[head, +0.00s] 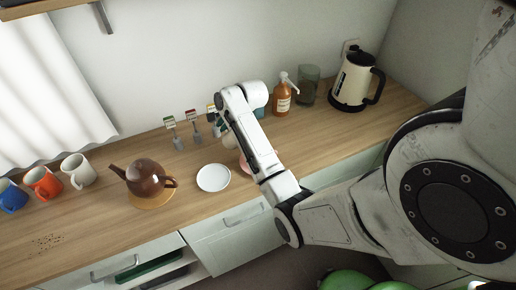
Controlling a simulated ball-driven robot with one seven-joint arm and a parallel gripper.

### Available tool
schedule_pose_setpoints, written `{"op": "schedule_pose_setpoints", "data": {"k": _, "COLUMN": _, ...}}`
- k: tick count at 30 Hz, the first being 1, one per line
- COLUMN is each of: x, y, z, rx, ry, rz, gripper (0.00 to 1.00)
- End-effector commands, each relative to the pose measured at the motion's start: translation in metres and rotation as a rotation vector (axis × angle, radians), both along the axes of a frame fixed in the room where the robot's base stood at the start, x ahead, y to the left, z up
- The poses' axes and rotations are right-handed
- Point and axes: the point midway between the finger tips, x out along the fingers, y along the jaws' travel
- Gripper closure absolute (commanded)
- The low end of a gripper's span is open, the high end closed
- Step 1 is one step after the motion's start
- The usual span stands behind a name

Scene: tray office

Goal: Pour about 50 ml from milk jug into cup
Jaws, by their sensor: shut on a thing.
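My arm reaches over the counter from the right, and its forearm and wrist hide my gripper, so its fingers and whatever they hold do not show. A small pale thing (230,141) shows partly behind the forearm; I cannot tell whether it is the milk jug or a cup. A pinkish saucer (244,167) is mostly hidden by the forearm. Three mugs stand at the left: blue (12,197), orange (43,184) and white (78,171). I cannot tell which cup is the task's. No pouring milk is visible.
A brown teapot (146,178) sits on a round mat (152,201), beside a white plate (213,177). Small label stands (172,131) are behind. A teal thing (260,111), orange pump bottle (282,97), dark glass (308,84) and kettle (352,83) stand at the back right.

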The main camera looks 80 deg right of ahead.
Motion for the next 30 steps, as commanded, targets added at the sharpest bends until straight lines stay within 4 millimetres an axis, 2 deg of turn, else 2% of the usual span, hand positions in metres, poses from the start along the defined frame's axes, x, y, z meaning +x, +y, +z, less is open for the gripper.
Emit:
{"op": "schedule_pose_setpoints", "data": {"k": 4, "x": 0.005, "y": -0.002, "z": -0.002, "rx": 0.012, "ry": 0.038, "rz": 0.001, "gripper": 1.0}}
{"op": "schedule_pose_setpoints", "data": {"k": 23, "x": 0.007, "y": -0.003, "z": -0.002, "rx": 0.015, "ry": 0.051, "rz": -0.001, "gripper": 1.0}}
{"op": "schedule_pose_setpoints", "data": {"k": 30, "x": 0.017, "y": -0.006, "z": -0.002, "rx": 0.04, "ry": 0.128, "rz": 0.001, "gripper": 1.0}}
